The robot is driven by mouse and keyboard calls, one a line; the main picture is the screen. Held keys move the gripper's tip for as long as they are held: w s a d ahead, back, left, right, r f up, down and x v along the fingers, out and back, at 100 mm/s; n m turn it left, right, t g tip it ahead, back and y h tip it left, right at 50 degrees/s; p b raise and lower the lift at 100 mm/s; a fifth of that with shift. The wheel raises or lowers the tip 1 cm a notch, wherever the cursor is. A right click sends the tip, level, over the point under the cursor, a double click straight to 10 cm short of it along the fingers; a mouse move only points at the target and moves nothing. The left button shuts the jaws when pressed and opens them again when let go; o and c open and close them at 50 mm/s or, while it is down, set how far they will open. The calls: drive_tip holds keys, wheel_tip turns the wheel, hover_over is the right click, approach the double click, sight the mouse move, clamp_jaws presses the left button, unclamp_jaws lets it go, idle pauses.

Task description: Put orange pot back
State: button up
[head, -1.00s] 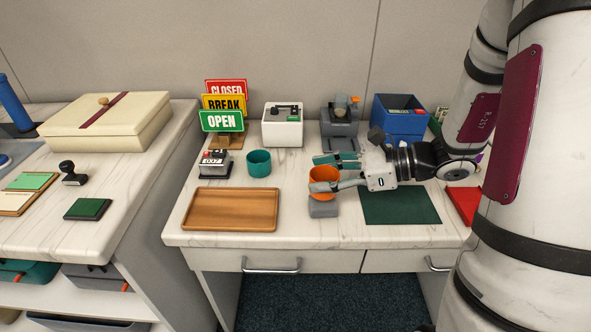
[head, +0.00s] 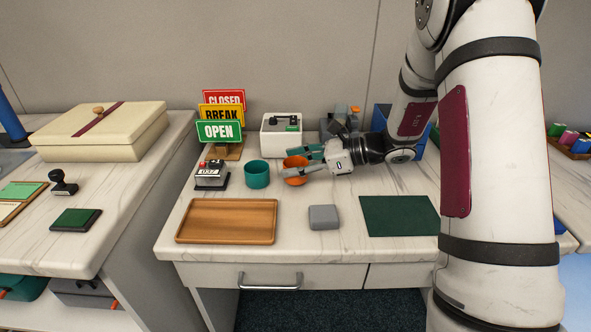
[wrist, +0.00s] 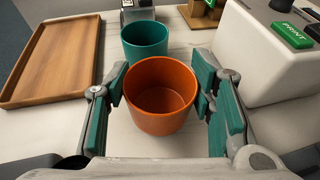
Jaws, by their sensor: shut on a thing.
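The orange pot (head: 294,179) is between the teal-padded fingers of my gripper (head: 308,163), which is shut on it. In the wrist view the orange pot (wrist: 161,98) is upright and empty, with a finger pad against each side. A teal pot (head: 257,174) stands on the desk just to the left of the orange pot in the head view; in the wrist view the teal pot (wrist: 145,40) is just beyond it. Whether the orange pot's base touches the desk is hard to tell.
A grey block (head: 323,217) and a wooden tray (head: 227,238) lie in front, with a green mat (head: 399,215) to the right. A white printer-like box (head: 281,137) stands behind, beside the signs (head: 219,131). A small counter device (head: 211,174) is left of the teal pot.

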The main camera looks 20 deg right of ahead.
drive_tip(key=shift+f, duration=0.5)
drive_tip(key=shift+f, duration=0.1)
drive_tip(key=o, duration=1.1)
drive_tip(key=shift+o, duration=0.2)
